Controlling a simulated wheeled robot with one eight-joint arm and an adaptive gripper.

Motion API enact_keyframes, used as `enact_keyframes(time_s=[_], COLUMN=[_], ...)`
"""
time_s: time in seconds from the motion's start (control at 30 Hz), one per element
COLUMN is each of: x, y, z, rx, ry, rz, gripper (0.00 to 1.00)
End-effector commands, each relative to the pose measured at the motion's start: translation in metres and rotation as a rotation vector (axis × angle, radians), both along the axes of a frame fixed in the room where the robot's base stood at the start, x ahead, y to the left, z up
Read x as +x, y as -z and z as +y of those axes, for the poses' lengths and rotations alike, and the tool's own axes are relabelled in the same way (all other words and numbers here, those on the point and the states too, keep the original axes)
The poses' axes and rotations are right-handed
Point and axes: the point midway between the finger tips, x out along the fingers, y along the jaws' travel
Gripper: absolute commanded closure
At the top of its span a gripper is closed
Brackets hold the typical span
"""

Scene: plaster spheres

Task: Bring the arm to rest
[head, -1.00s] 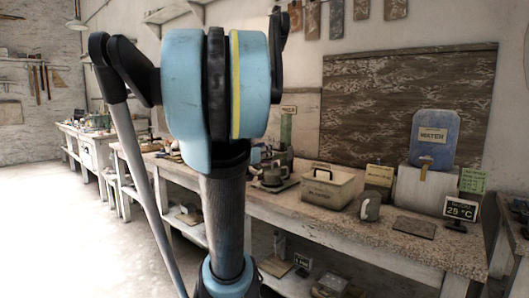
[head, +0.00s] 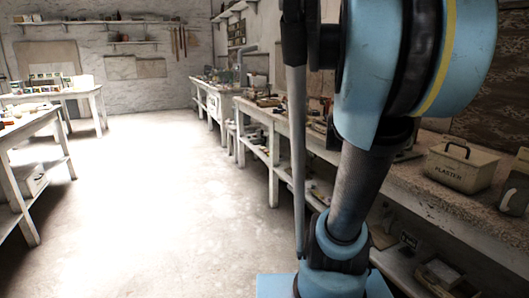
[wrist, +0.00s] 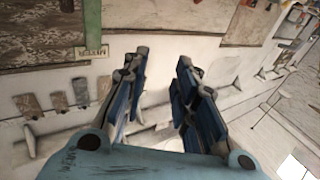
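My gripper (wrist: 161,62) shows in the wrist view with its two blue-padded fingers apart. Nothing is between them; behind the gap is a pale wall. In the head view my blue and black arm stands folded up at the right, in front of the long workbench (head: 461,207). The top of the arm is cut off by the frame and the gripper is not visible there.
A lidded plaster box (head: 462,168) stands on the workbench at the right. Open floor (head: 155,210) lies at the left and centre. A table (head: 30,128) stands at the left edge, another table (head: 95,93) behind it.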

Motion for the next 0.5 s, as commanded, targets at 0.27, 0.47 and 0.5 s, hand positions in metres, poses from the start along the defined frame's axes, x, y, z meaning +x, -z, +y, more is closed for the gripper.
enact_keyframes(time_s=[0.27, 0.47, 0.5], x=[0.015, -0.015, -0.024], y=[0.040, 0.105, 0.120], z=[0.137, 0.208, 0.218], rx=[0.026, 0.101, 0.121], ry=[-0.489, -0.741, -0.776], rz=[0.131, 0.364, 0.424], gripper=[0.74, 0.74, 0.74])
